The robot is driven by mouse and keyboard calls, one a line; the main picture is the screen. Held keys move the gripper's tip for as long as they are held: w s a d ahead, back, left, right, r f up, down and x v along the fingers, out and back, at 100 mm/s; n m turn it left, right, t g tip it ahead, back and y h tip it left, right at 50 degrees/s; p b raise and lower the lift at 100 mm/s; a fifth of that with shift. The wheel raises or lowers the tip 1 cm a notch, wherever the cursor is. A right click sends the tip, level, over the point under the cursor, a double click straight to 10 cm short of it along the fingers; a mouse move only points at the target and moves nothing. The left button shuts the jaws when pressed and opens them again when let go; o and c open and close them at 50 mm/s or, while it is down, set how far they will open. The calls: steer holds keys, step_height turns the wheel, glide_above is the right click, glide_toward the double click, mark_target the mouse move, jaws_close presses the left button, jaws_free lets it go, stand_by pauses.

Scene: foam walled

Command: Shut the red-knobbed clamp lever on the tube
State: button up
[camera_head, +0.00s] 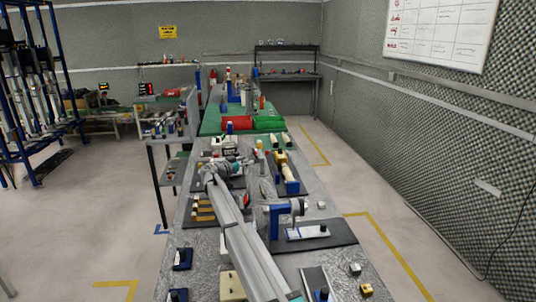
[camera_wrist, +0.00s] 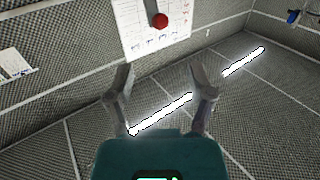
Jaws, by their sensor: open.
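A round red knob (camera_wrist: 160,20) on a dark stem shows at the top middle of the wrist view, beyond the fingertips. The stem runs out of the top of that picture, so the rest of the lever and the tube are hidden there. My gripper (camera_wrist: 162,78) is open, with nothing between its two fingers. The knob appears roughly centred between the fingers but apart from them. In the head view I cannot make out the red knob or the tube clearly.
In the head view a long bench (camera_head: 325,190) carries many small fixtures. A blue fixture (camera_head: 274,222) on a dark mat (camera_head: 340,230) stands right of my arm. A green mat (camera_head: 209,120) lies farther back. A whiteboard (camera_head: 440,30) hangs on the right foam wall. The right floor is clear.

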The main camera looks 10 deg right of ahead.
mark_target(267, 152)
steer(key=x, duration=1.2)
steer(key=shift+d+f, duration=0.1)
steer(key=shift+d, duration=0.05)
steer(key=shift+w, duration=0.1)
jaws_close()
